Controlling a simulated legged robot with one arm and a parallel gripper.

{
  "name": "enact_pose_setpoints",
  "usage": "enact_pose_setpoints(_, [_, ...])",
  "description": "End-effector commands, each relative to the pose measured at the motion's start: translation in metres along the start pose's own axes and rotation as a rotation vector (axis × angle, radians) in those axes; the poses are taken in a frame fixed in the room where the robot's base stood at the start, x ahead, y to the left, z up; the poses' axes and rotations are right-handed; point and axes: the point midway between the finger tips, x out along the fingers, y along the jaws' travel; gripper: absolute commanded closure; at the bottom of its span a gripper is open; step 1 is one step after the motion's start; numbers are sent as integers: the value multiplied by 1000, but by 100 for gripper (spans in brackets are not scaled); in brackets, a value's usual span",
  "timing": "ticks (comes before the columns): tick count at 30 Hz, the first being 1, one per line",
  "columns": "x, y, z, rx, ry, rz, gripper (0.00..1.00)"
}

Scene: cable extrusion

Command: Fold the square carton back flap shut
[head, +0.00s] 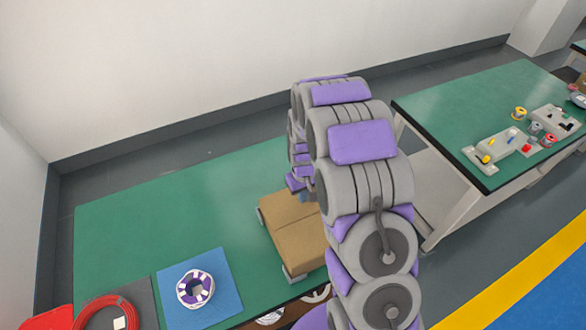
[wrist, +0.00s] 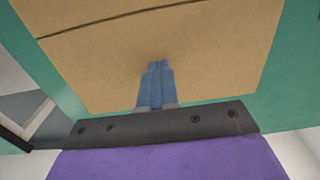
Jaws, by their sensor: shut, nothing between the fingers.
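The square carton (head: 290,238) is brown cardboard and sits on the green table, partly hidden behind my arm in the head view. Its visible top shows two panels with a seam between them; I cannot tell whether the back flap lies fully flat. In the wrist view the cardboard (wrist: 215,60) fills most of the picture, with a dark seam line near the top. My gripper (wrist: 158,65) has its blue fingertips together, empty, over the cardboard. I cannot tell whether they touch it.
The green table (head: 130,220) is bare behind and left of the carton. A blue mat (head: 225,272) with a white and purple spool (head: 183,291) and a red cable coil (head: 85,312) lie at front left. A second table (head: 440,100) with small parts stands at right.

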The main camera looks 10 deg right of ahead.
Motion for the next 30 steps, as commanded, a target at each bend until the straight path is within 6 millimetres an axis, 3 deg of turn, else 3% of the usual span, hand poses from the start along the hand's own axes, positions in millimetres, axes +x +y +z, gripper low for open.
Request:
enact_pose_setpoints(21, [-93,0,0,-1,7,2,100])
enact_pose_setpoints(30, [-96,0,0,0,6,2,100])
